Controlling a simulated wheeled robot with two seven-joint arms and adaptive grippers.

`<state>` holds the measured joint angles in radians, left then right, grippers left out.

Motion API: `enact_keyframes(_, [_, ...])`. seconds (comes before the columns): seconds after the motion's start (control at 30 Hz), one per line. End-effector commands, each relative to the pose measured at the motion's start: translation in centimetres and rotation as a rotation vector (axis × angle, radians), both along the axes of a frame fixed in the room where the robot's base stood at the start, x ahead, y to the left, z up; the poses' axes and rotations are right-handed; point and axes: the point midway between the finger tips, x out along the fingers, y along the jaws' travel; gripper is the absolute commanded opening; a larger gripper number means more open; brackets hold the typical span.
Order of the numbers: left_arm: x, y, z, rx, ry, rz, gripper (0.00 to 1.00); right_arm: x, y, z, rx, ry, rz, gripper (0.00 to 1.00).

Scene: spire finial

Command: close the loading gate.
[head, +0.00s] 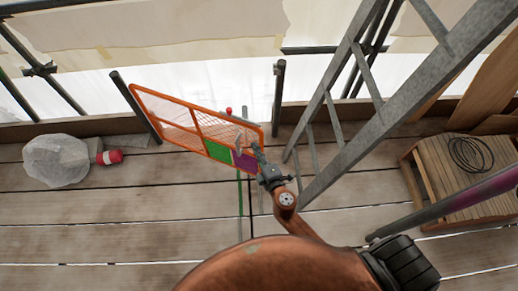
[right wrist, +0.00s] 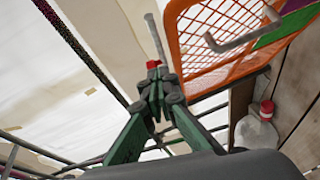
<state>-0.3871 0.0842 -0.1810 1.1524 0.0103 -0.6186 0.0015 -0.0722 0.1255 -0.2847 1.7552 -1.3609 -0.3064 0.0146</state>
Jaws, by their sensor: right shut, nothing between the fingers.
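The loading gate (head: 175,113) is an orange frame with mesh, with a green and a purple panel near its free end. Its left end is by a dark post (head: 135,105); its free end slants towards me, apart from the right post (head: 278,92). A grey bar handle is on the gate (right wrist: 243,35) in the right wrist view. My right gripper (head: 257,150) is shut and empty at the gate's free end; I cannot tell whether it touches. In the right wrist view its fingertips (right wrist: 154,84) overlap a red knob (right wrist: 152,64). My left gripper is out of view.
A grey metal truss (head: 385,120) rises right of the gate. A wooden crate (head: 460,200) with a black coil stands at far right.

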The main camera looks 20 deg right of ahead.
Motion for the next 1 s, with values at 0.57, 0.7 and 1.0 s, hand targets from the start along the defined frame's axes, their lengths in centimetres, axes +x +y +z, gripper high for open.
enact_keyframes(0.57, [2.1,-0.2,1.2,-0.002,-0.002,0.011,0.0,8.5,-2.7,-1.7,0.001,0.001,-0.002,0.0])
enact_keyframes(0.7, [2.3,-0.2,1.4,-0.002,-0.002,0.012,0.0,8.8,-3.1,-1.7,0.002,0.001,-0.002,0.0])
enact_keyframes(1.0, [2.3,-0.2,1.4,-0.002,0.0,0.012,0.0,8.9,-3.2,-1.7,0.002,0.001,-0.003,0.0])
